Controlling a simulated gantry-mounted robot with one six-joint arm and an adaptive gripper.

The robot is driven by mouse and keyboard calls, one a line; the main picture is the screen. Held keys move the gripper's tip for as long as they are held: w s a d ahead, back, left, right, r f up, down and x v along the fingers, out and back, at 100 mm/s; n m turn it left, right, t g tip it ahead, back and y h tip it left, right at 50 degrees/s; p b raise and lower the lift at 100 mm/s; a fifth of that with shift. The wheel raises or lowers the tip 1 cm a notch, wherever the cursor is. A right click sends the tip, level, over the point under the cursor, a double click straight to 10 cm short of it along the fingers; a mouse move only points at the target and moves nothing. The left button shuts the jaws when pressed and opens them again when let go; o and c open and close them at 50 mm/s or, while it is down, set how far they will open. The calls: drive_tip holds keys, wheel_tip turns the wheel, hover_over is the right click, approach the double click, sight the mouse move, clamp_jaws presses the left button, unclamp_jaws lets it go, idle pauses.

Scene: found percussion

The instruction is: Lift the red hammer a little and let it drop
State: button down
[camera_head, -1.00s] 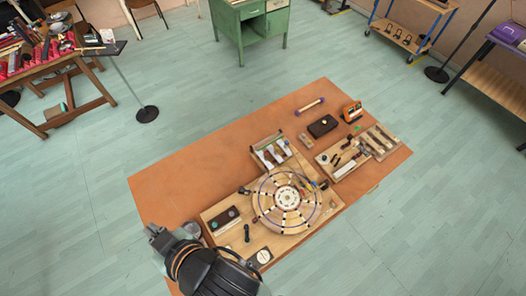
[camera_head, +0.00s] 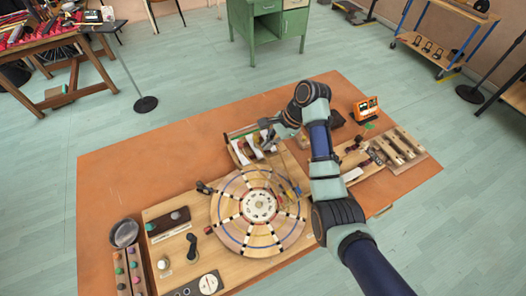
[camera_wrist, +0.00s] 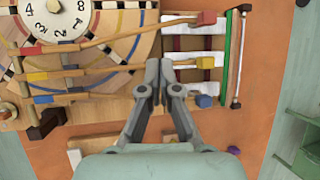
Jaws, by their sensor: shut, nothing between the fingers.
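In the head view, my gripper (camera_head: 266,128) is over the white-padded frame (camera_head: 233,150), and the hammer heads are too small to tell apart there.
A round wooden wheel (camera_head: 232,192) with a numbered dial stands beside the hammers on the orange table (camera_head: 130,180). A tray of wooden bars (camera_head: 400,148) and an orange device (camera_head: 367,107) lie right of my arm. The table's left part is mostly clear.

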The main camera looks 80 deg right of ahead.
drive_tip(key=b+x, duration=0.2)
drive_tip(key=x, duration=0.6)
drive_tip(key=shift+w+a+f, duration=0.1)
drive_tip(key=shift+w+f, duration=0.05)
drive_tip(key=shift+f, duration=0.2)
drive_tip(key=shift+r, duration=0.1)
